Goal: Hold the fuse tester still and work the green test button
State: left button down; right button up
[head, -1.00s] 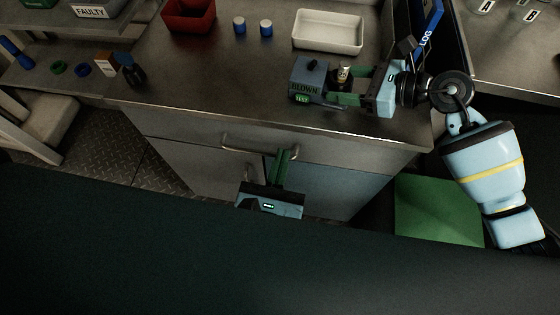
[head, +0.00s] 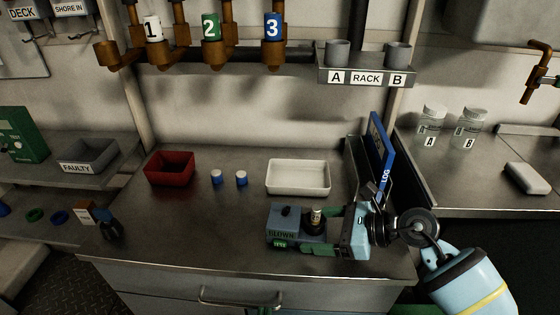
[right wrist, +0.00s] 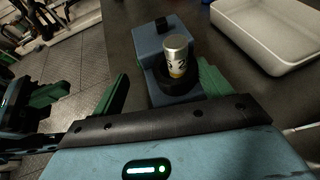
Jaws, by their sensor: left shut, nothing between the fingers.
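The fuse tester (head: 284,220) is a blue-grey box on the steel bench, marked BLOWN. Its green test button (head: 279,244) is on the front face. A silver-topped fuse (head: 316,214) stands upright in the tester's black round holder; the fuse also shows in the right wrist view (right wrist: 176,54). My right gripper (head: 328,231) comes from the right with its fingers either side of the tester's holder end. In the right wrist view a gap shows between the left finger and the tester. My left gripper (head: 264,311) is shut and empty, mostly cut off below the bench front.
A white tray (head: 298,189), two blue-banded fuses (head: 241,178) and a red bin (head: 169,183) stand behind the tester. A blue LOG board (head: 379,160) stands at right. A drawer handle (head: 240,302) projects below the front edge.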

jog(key=shift+d+f, duration=0.25)
jog(key=shift+f, duration=0.3)
jog(key=shift+d+r, duration=0.1)
jog(key=shift+d, duration=0.2)
jog(key=v, duration=0.7)
jog(key=r+v, duration=0.1)
jog(key=v, duration=0.3)
jog(key=shift+s+a+r, duration=0.1)
jog(key=shift+a+r, duration=0.05)
jog(key=shift+r, duration=0.05)
